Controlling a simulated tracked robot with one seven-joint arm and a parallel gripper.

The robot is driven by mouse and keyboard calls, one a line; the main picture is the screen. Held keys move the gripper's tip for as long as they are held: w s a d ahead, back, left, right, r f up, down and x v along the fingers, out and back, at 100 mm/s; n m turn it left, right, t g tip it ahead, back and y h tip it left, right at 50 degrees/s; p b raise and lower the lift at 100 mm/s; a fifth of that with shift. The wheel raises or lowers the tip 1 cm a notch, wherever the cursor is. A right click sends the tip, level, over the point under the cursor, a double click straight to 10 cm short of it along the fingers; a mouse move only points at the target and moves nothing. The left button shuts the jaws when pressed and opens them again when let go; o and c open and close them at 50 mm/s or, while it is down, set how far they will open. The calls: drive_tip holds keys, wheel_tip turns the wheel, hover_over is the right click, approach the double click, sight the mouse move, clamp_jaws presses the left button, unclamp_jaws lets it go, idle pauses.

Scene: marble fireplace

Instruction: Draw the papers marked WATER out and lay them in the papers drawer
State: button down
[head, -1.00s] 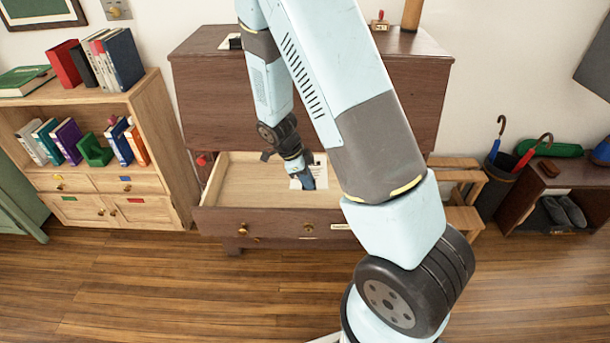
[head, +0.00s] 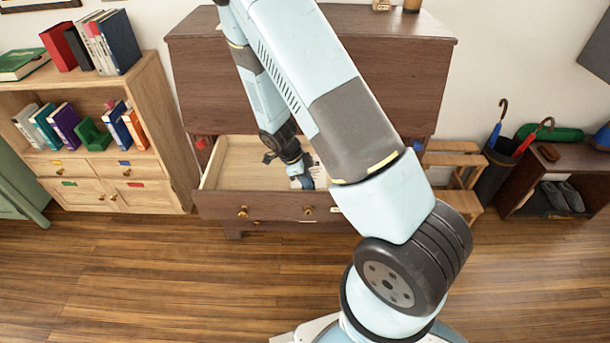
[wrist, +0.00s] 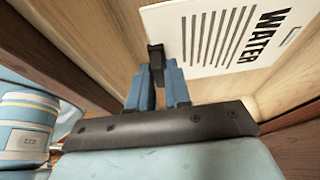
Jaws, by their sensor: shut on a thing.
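The white sheet of papers marked WATER (wrist: 228,35) is in the open drawer, close to its pale wooden floor; I cannot tell whether it touches. It has printed lines and bold lettering, and a small dark tab (wrist: 156,56) shows at its near left edge. My gripper (wrist: 158,72) is shut on that tab, with its blue fingers close together. In the head view, my gripper (head: 304,182) reaches down into the right part of the open drawer (head: 235,165). The papers (head: 320,174) show partly beside it, partly hidden by my arm.
The drawer belongs to a dark wooden desk (head: 300,90); its front wall (head: 265,207) stands close before my gripper. A bookcase (head: 165,110) is at left. A wooden step stool (head: 455,160), an umbrella stand (head: 496,172) and a shoe bench (head: 535,185) stand at right. The floor in front is clear.

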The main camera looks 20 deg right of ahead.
drive_tip(key=shift+f, duration=2.85)
drive_tip(key=c, duration=1)
unclamp_jaws()
drive_tip(key=shift+r, duration=4.05)
